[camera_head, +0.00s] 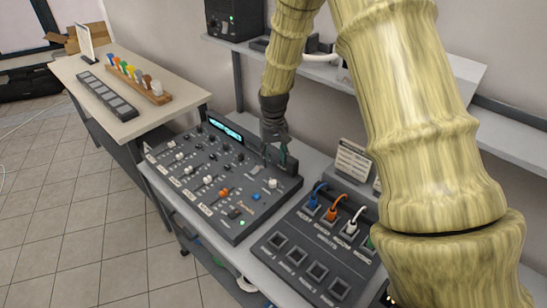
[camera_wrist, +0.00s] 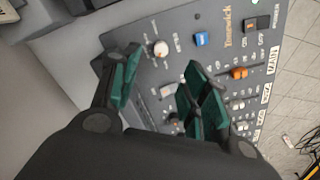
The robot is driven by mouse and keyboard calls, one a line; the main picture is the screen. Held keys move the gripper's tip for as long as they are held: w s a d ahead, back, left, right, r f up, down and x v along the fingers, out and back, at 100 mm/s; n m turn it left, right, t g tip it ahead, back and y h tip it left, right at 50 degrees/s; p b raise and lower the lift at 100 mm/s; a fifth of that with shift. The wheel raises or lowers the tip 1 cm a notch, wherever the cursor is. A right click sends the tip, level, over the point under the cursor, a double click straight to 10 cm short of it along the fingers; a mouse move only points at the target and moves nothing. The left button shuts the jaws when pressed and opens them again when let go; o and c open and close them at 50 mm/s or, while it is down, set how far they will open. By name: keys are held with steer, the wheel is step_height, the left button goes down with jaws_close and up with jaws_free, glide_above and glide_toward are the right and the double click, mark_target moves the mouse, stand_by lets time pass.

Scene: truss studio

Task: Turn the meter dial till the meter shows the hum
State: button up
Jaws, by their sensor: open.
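The mixing console (camera_head: 262,208) stands on the desk, with a lit blue-green meter display (camera_head: 226,130) at its back edge. Its figures are too small to read. A white knob, likely the meter dial (camera_head: 273,183), sits near the console's right end; it also shows in the wrist view (camera_wrist: 160,48) beside small lettering. My gripper (camera_head: 274,156) is over the back right of the console. In the wrist view my gripper (camera_wrist: 163,88) has its green-padded fingers spread with nothing between them. The white knob lies just beyond the fingertips, apart from them.
A blue button (camera_head: 256,197) and an orange slider cap (camera_head: 224,192) are near the white knob. To the right is a patch panel (camera_head: 318,255) with several coloured cables. A small sign (camera_head: 352,160) stands behind it. A shelf (camera_head: 320,72) runs above.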

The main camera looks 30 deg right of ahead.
mark_target(273, 181)
steer(key=shift+w+f+n+b, duration=0.1)
steer(key=shift+f+n+b, duration=0.9)
steer(key=shift+f, duration=0.95)
steer(key=shift+w+f+n+b, duration=0.1)
steer(key=shift+f+n+b, duration=0.65)
steer(key=shift+f+n, duration=0.95)
steer(key=shift+f+n+b, duration=0.8)
steer(key=shift+f+b, duration=0.05)
steer(key=shift+f, duration=1.4)
steer(key=shift+a, duration=0.1)
jaws_close()
